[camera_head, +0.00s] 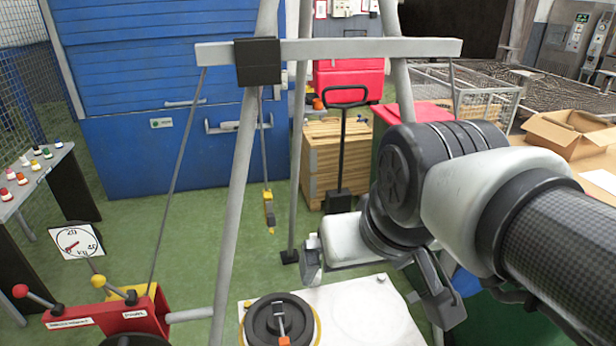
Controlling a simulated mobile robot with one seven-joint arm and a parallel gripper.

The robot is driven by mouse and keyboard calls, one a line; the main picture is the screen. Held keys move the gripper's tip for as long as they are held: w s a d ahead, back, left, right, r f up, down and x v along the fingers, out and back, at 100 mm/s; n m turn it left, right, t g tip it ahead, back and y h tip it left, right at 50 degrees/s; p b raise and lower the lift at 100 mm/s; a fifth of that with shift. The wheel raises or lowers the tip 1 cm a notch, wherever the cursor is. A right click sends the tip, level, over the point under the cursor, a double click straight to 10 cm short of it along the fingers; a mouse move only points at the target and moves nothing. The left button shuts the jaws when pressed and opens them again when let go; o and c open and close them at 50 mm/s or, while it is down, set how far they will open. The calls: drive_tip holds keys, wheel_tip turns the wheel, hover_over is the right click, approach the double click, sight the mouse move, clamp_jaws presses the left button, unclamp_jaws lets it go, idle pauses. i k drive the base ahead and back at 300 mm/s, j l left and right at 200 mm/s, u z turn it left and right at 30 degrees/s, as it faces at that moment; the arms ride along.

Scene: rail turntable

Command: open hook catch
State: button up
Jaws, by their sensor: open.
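A yellow and grey hook fitting (269,208) hangs upright on a thin line below the overhead beam, left of centre. It is too small to tell whether its catch is open or shut. My gripper (375,285) is at the right of centre, apart from the hook fitting and to its right. Its jaws are spread apart with nothing visible between them. A black round weight (262,328) with a grey upright piece and an orange tip (284,340) sits on the pale platform (345,300) at the bottom.
A grey beam (350,48) on slanted legs spans the scene. A red lever box (130,318) and a round dial (77,242) stand at lower left. A wooden crate (325,155) and blue shutter (150,110) are behind.

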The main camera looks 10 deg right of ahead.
sight(271, 221)
drive_tip(key=l+z, duration=0.4)
drive_tip(key=l, duration=0.3)
drive_tip(key=k+j+z, duration=0.5)
drive_tip(key=k+j, duration=0.15)
drive_tip(key=k+u, duration=0.3)
drive_tip(key=k+j+u, duration=0.15)
drive_tip(key=u, duration=0.15)
drive_tip(key=i+l+u, duration=0.1)
drive_tip(key=u, duration=0.4)
drive_tip(key=l+u, duration=0.35)
drive_tip(key=u, duration=0.15)
drive_tip(key=i+l, duration=0.1)
drive_tip(key=l, duration=1.2)
drive_tip(key=i+l, duration=0.15)
drive_tip(key=l, duration=0.5)
drive_tip(key=i+l, duration=0.1)
drive_tip(key=l, duration=0.55)
